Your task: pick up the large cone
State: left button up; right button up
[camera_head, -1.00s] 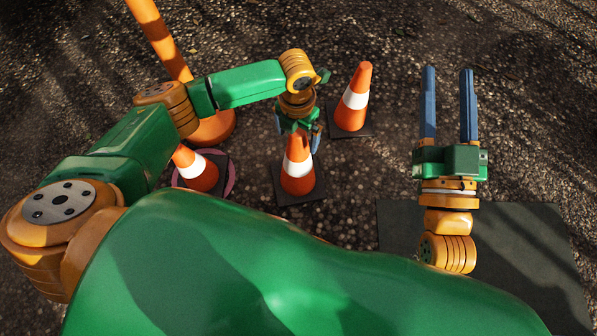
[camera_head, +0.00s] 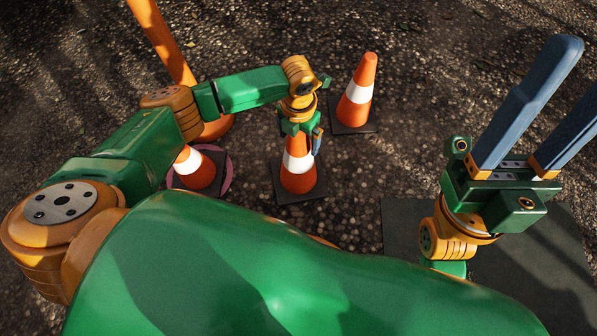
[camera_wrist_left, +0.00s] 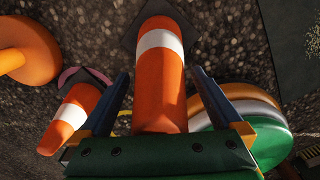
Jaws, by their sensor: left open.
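Three orange-and-white cones stand upright on dark square bases. The middle cone (camera_head: 298,175) is directly below my left gripper (camera_head: 302,137), which points down at its upper part. In the left wrist view the same cone (camera_wrist_left: 160,85) lies between the two spread fingers of my left gripper (camera_wrist_left: 160,73), with a gap on each side. Its top is hidden by the gripper's palm. Another cone (camera_head: 365,75) stands behind to the right. A third cone (camera_head: 197,172), partly hidden by my left arm, stands to the left. My right gripper (camera_head: 582,72) is open and empty, pointing up at the right.
An orange pole (camera_head: 163,42) with a round base (camera_wrist_left: 38,50) stands at the back left, behind my left arm. A pink disc (camera_head: 228,178) lies under the left cone's base. A dark mat (camera_head: 405,225) lies at the right. Gravel behind the cones is clear.

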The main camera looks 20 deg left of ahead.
pick_arm(q)
grip_shut()
dwell(0.3)
jog(key=shift+r, duration=0.1)
